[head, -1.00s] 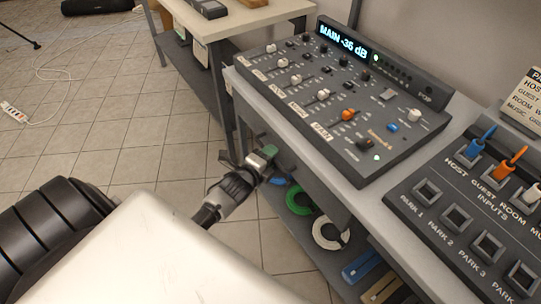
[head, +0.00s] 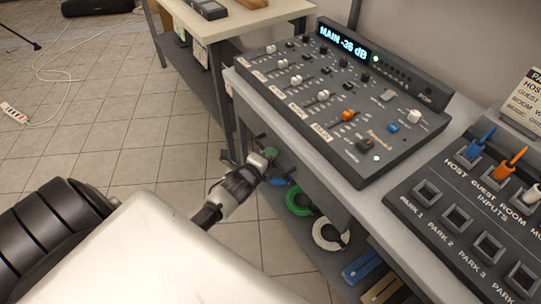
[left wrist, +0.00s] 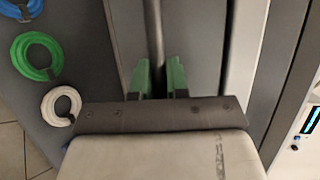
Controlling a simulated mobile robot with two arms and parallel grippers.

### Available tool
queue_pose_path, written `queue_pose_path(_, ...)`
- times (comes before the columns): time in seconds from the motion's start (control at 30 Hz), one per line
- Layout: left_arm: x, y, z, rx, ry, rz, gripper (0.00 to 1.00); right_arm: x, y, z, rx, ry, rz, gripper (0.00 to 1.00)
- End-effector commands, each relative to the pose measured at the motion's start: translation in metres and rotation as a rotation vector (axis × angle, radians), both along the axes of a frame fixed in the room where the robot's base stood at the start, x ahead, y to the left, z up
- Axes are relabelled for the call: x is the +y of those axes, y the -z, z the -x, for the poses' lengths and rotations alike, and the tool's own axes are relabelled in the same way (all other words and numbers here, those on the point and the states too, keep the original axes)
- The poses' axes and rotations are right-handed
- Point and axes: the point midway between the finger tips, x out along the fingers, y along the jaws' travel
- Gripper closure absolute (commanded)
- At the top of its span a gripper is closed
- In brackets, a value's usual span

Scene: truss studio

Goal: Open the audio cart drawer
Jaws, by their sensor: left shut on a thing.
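The audio cart (head: 350,172) stands at the right with a mixing console (head: 345,95) on its top. In the left wrist view, a grey drawer front (left wrist: 195,40) lies under the cart top, with a thin bar handle (left wrist: 154,30) along it. My left gripper (head: 268,158) is at the cart's front side, below the top's edge. Its green fingertips (left wrist: 158,78) sit on either side of the handle, shut on it. The head view mostly hides the handle behind the gripper. I cannot tell how far out the drawer stands. My right gripper is not in view.
A green cable coil (head: 299,202) and a white coil (head: 330,233) are beside the cart's lower part. A patch panel (head: 470,215) with plugs is at the right. Another table (head: 235,22) stands behind. The tiled floor (head: 110,110) at left is mostly clear.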

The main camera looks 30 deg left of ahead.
Motion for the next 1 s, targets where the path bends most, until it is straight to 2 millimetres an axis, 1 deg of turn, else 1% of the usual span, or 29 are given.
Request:
queue_pose_path(0.17, 0.006, -0.001, 0.016, 0.005, 0.000, -0.001, 1.00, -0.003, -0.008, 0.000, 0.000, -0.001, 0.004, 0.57)
queue_pose_path(0.27, 0.013, -0.002, 0.032, 0.007, 0.000, -0.002, 1.00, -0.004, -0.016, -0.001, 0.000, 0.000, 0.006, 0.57)
queue_pose_path(0.37, 0.021, -0.002, 0.053, 0.009, 0.000, -0.002, 1.00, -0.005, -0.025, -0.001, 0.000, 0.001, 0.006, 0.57)
queue_pose_path(0.6, 0.047, -0.002, 0.115, 0.010, -0.002, -0.001, 1.00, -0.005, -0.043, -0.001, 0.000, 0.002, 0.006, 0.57)
queue_pose_path(0.8, 0.068, -0.001, 0.166, 0.009, -0.001, -0.001, 1.00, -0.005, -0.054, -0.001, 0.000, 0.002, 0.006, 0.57)
queue_pose_path(1.0, 0.086, 0.000, 0.211, 0.006, 0.000, 0.000, 1.00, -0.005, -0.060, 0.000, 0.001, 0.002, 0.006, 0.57)
